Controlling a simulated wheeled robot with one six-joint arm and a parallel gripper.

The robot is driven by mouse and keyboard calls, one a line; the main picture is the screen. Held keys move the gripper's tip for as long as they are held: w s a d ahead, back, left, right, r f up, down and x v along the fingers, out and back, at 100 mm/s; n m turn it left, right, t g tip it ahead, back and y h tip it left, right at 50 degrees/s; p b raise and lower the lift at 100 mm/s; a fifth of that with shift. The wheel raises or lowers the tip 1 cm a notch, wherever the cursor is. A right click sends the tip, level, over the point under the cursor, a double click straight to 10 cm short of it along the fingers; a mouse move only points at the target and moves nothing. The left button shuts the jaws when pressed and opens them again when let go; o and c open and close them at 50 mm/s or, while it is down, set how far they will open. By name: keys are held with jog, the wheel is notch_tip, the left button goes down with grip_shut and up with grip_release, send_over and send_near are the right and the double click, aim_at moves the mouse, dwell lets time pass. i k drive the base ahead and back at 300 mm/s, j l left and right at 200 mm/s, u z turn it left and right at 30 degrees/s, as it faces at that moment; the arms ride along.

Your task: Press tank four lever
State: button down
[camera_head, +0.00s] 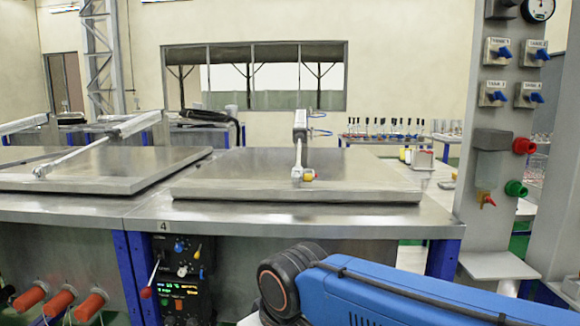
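A grey column at the right carries several small valve plates with blue levers. The lower right plate reads TANK 4, and its blue lever (536,97) points right and slightly down. Under the steel table, below a label 4, a black control panel (183,272) has a thin metal lever (154,272) with a red knob at its lower left end. Above it lies a flat steel lid (300,175) with a cylinder arm (299,140) on top. My blue and black arm crosses the bottom right; my gripper is not in view, and nothing of mine visibly touches either lever.
Red (524,146) and green (515,188) knobs stick out of the column below the valves. A second lidded tank (95,170) stands at the left. Orange-capped fittings (60,303) project at the lower left. A bench with bottles (385,135) is behind.

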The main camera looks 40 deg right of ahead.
aim_at(146, 292)
jog(key=k+l+u, duration=0.1)
jog(key=u, duration=0.35)
jog(key=k+l+u, duration=0.15)
jog(key=u, duration=0.3)
jog(key=k+u, duration=0.15)
jog(key=u, duration=0.3)
